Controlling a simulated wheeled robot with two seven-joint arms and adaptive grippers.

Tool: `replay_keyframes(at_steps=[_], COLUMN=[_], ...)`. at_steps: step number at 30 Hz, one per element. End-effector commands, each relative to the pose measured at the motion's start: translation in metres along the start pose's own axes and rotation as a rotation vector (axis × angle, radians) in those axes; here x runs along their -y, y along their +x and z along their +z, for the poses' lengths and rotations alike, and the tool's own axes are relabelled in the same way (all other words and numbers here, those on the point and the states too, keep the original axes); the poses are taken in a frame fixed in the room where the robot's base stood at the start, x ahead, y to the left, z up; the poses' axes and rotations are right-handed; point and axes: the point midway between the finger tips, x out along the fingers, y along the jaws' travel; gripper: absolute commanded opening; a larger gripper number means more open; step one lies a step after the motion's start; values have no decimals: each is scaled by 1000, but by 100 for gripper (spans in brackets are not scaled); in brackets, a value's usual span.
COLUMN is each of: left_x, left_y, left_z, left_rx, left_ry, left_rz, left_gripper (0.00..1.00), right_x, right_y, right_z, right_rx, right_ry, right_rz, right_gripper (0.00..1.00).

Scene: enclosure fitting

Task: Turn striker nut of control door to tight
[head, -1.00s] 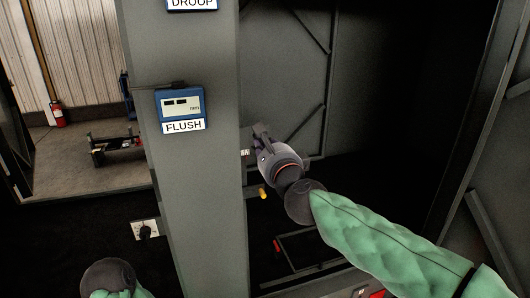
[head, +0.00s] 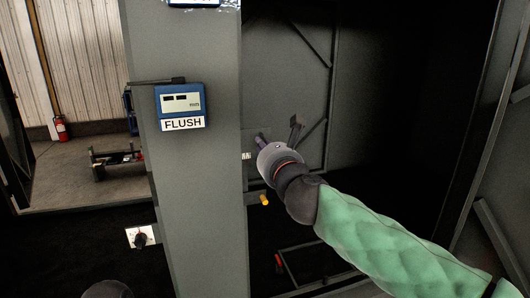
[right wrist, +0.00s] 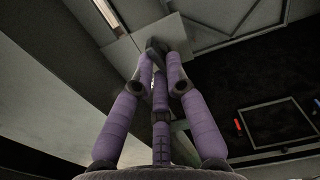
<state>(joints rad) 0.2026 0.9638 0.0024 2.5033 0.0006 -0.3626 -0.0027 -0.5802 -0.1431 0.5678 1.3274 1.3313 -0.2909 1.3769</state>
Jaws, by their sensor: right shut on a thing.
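My right gripper (head: 280,140) reaches in from the lower right, beside the grey post, to a grey plate inside the enclosure. In the right wrist view its purple fingers converge, with the tips (right wrist: 165,48) close together at a light plate (right wrist: 150,42). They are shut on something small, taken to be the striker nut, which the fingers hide. I cannot make out the nut's own shape or how tight it is. A small white marked label (head: 246,156) shows just left of the gripper. My left gripper is out of view; only a dark part of my left arm shows at the bottom left.
A grey post (head: 190,190) stands left of the gripper and carries a blue gauge (head: 180,103) labelled FLUSH. A yellow-orange knob (head: 264,199) sits just below the gripper. A black switch on a white plate (head: 141,237) is lower left. The enclosure's dark interior is open to the right.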

Motion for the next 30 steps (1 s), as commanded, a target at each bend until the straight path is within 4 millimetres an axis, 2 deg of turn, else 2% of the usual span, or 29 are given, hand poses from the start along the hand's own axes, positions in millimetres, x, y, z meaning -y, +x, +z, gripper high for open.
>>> replay_keyframes(at_steps=[10, 26, 27, 29, 30], left_x=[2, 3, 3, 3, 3], left_y=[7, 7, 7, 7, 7], left_z=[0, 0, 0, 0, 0], left_rx=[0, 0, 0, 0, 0], left_ry=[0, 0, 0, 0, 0], left_rz=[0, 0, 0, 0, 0], left_gripper=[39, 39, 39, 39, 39], right_x=[-2, -2, -2, -2, -2], right_y=[1, 1, 1, 1, 0], right_z=[-1, 0, 0, 0, 0], right_rx=[-2, -2, -2, -2, -2], right_ry=[134, 157, 157, 157, 156], right_rz=[2, 2, 2, 2, 2], right_gripper=[0, 0, 23, 40, 42])
